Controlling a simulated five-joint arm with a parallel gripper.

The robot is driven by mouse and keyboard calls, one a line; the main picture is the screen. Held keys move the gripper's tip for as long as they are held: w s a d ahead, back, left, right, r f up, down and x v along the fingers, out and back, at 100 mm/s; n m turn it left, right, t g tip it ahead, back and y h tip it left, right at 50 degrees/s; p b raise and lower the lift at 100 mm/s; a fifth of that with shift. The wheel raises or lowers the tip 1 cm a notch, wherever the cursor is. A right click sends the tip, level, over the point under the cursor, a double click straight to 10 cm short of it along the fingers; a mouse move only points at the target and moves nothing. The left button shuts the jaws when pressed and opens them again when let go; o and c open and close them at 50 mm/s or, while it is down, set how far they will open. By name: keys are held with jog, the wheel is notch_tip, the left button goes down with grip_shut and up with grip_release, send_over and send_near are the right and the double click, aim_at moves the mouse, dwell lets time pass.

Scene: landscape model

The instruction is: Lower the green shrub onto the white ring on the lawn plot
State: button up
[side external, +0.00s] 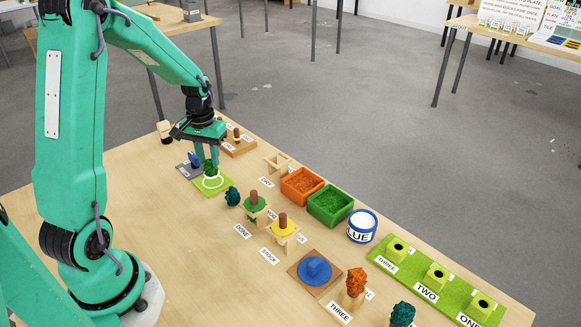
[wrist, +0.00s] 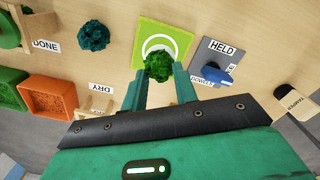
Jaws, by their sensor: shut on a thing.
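The green shrub (side external: 211,168) is a small leafy clump gripped between the two fingertips of my gripper (side external: 207,160). In the wrist view the shrub (wrist: 159,67) sits between the fingertips, and my gripper (wrist: 161,76) is shut on it. The lawn plot (side external: 226,186) is a bright green square on the table and also shows in the wrist view (wrist: 145,32). The white ring (side external: 213,188) is marked on it. In the wrist view the shrub covers the near part of the ring (wrist: 165,38). I cannot tell whether the shrub touches the plot.
A grey plate with a blue piece (wrist: 214,75) lies close beside the plot. A dark teal shrub (side external: 232,196) stands nearby. Orange (side external: 302,184) and green (side external: 331,203) trays and a glue pot (side external: 362,226) stand to the right. The table's front left is clear.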

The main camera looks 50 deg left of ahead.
jog(key=shift+f, duration=1.25)
jog(key=o, duration=0.8)
jog(key=shift+r, duration=0.1)
jog(key=shift+r, duration=3.4)
